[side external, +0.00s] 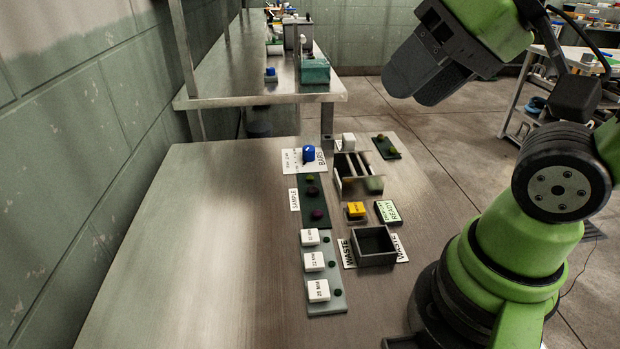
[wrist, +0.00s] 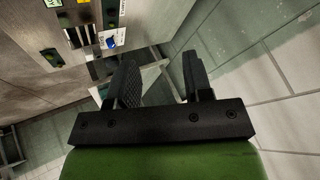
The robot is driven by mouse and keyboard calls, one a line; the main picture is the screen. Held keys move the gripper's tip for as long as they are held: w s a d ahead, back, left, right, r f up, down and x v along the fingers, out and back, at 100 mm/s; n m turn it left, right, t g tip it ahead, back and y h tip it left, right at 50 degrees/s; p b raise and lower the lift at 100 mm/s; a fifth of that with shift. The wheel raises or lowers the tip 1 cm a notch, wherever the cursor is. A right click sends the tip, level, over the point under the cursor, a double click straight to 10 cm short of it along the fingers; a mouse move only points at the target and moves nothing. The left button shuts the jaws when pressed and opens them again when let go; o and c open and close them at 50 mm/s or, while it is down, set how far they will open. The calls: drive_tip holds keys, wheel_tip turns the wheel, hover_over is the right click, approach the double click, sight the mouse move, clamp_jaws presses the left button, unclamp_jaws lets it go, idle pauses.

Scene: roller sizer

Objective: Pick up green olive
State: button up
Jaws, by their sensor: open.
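A dark green sample strip (side external: 315,203) holds a small green olive (side external: 309,178) at its far end. Two dark purple olives (side external: 312,190) (side external: 318,215) sit nearer on the same strip. My gripper (side external: 428,82) is raised high at the upper right, well away from the strip. In the wrist view the two black fingers (wrist: 162,82) stand apart with nothing between them. The wrist view does not clearly show the sample olives.
A slotted roller unit (side external: 345,178) stands right of the strip, with a small dark tray (side external: 387,154) holding two roundish pieces behind it. The left tabletop is clear.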

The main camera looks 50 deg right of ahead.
drive_tip(key=n+g+h, duration=0.1)
drive_tip(key=n+g, duration=0.5)
drive_tip(key=n, duration=0.3)
hover_over(310, 175)
drive_tip(key=s, duration=0.2)
drive_tip(key=f, duration=2.5)
drive_tip(key=shift+w+d, duration=0.1)
drive_tip(key=shift+d, duration=0.1)
drive_tip(key=shift+w+a+f, duration=0.1)
drive_tip(key=shift+w+f, duration=0.15)
drive_tip(key=shift+f, duration=0.7)
drive_tip(key=shift+w+a+f, duration=0.1)
drive_tip(key=shift+w+f, duration=0.1)
drive_tip(key=shift+f, duration=0.7)
drive_tip(key=shift+w+f, duration=0.25)
drive_tip(key=shift+f, duration=0.7)
clamp_jaws()
